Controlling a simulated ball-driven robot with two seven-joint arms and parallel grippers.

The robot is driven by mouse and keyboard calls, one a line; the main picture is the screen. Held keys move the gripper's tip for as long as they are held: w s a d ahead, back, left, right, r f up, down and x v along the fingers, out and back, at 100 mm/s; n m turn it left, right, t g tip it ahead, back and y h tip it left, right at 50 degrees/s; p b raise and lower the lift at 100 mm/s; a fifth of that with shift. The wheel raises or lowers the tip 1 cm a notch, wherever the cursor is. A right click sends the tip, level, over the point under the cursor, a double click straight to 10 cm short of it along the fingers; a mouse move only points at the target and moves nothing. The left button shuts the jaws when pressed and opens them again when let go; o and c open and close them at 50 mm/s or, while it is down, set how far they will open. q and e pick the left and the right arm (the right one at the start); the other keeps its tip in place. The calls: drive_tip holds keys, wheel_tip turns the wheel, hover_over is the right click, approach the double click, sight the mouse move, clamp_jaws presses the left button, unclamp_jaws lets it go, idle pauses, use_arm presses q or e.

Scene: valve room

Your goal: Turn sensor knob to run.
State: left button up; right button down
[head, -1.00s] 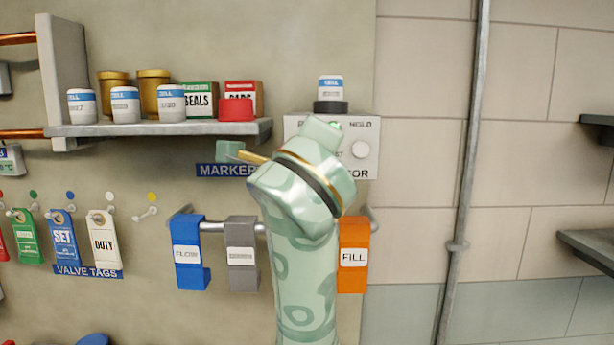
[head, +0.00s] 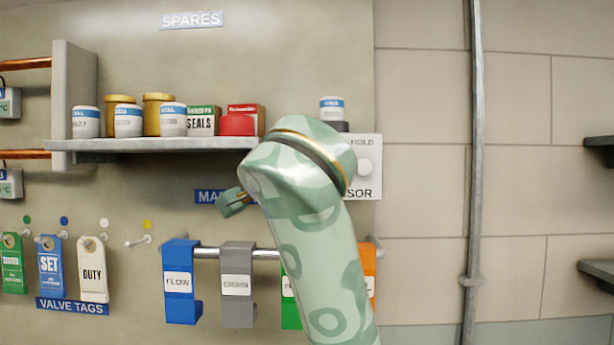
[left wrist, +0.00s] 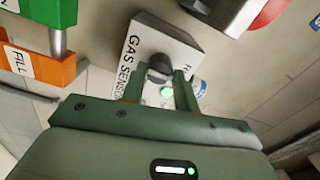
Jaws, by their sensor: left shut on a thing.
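The gas sensor box (left wrist: 140,50) is a pale box that fills the upper middle of the left wrist view, tilted there. In the head view the sensor box (head: 368,190) shows only its right part, with HOLD and the end of its name legible. The dark sensor knob (left wrist: 159,68) stands out from its face, with a lit green spot (left wrist: 167,92) close by. My left gripper (left wrist: 160,84) is shut on the knob, one finger on each side. In the head view my arm hides the knob and fingers. Where the knob points cannot be told. My right gripper is out of view.
A shelf (head: 200,145) with jars and boxes is left of the sensor. A white jar (head: 332,108) stands above the sensor box. Below, a rail (head: 208,253) carries coloured tags, including an orange FILL tag (left wrist: 25,62). Valve tags (head: 93,270) hang lower left.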

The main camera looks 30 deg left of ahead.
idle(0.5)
use_arm(q)
drive_tip(key=o, duration=0.9)
drive_tip(key=shift+o, duration=0.3)
drive_tip(key=shift+w, duration=0.15)
drive_tip(key=p+v, duration=0.5)
drive_tip(key=v, duration=1.1)
drive_tip(key=shift+d+f, duration=0.15)
